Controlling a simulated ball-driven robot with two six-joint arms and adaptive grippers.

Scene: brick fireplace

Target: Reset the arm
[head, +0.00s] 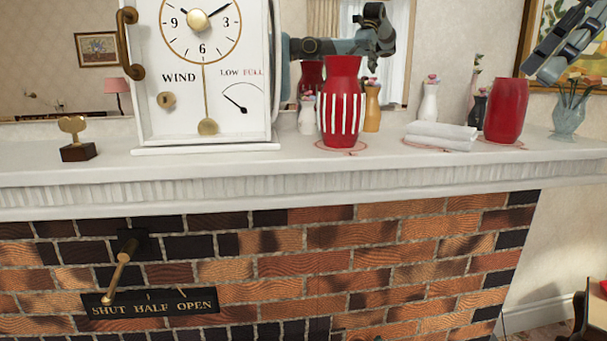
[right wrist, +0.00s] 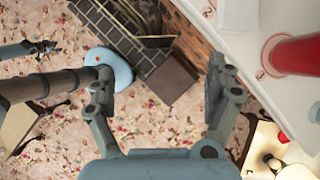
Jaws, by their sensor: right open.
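My right gripper (head: 540,72) comes in at the top right of the head view, above the mantel's right end and near the red vase without stripes (head: 506,110). In the right wrist view my right gripper (right wrist: 163,85) has its fingers wide apart with nothing between them. That view looks down past the mantel edge to the floor. A small blue-grey piece with dark tips (right wrist: 30,48) at its left edge looks like my left gripper; its jaws are too small to read.
A brass lever (head: 120,270) sticks out from the brick below.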

